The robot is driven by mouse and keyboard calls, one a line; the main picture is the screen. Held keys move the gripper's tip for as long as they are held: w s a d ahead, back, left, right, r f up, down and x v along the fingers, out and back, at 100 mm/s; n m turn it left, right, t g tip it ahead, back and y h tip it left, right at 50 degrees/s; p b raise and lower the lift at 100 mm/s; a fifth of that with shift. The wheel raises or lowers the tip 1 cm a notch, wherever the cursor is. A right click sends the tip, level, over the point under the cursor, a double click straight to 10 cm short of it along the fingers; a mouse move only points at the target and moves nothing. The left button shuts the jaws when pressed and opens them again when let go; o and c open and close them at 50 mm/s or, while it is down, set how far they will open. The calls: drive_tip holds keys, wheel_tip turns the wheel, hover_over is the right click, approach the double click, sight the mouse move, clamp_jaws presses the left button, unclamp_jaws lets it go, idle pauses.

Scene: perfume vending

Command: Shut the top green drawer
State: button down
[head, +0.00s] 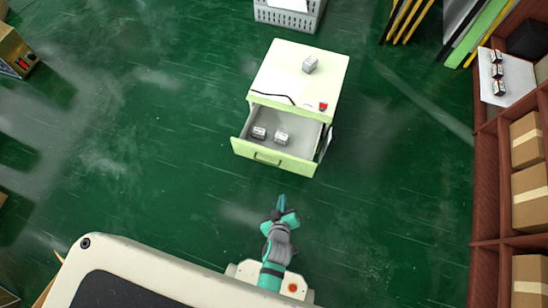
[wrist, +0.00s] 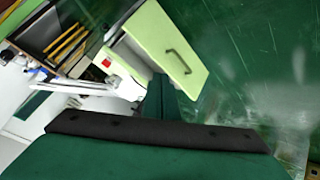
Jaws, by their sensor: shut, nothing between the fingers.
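A light green cabinet (head: 325,84) stands in the middle of the head view. Its top green drawer (head: 272,158) is pulled out toward me, with small boxes (head: 281,138) inside. The drawer front with its handle also shows in the wrist view (wrist: 172,47), tilted in the picture. My gripper (head: 281,203) is shut and empty, in front of the drawer front and apart from it in the head view. In the wrist view its fingers point toward the drawer; the exact gap cannot be told.
A small box (head: 310,64) and a red button (head: 323,106) are on the cabinet top. A brown shelf (head: 487,180) with cardboard boxes stands at the right. A grey crate (head: 290,15) is behind the cabinet. Green floor around the cabinet is clear.

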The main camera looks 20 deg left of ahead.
drive_tip(key=w+a+f+n+g+y, duration=0.1)
drive_tip(key=w+a+f+n+g, duration=0.1)
drive_tip(key=w+a+f+n, duration=0.3)
drive_tip(key=w+a+f+n+g+y, duration=0.1)
drive_tip(key=w+a+f+n, duration=0.1)
drive_tip(key=w, duration=0.5)
approach(271, 155)
wheel_tip(271, 155, down, 3)
drive_tip(key=s+a, duration=0.1)
drive_tip(key=shift+w+a+f+n+g+y, duration=0.1)
drive_tip(key=shift+w+f+n+g+y, duration=0.1)
drive_tip(key=shift+w, duration=0.65)
drive_tip(key=shift+w+a+f+n+g+y, duration=0.1)
drive_tip(key=shift+w+n+g, duration=0.1)
drive_tip(key=shift+w, duration=0.7)
drive_tip(key=shift+w+d, duration=0.1)
drive_tip(key=shift+w, duration=0.05)
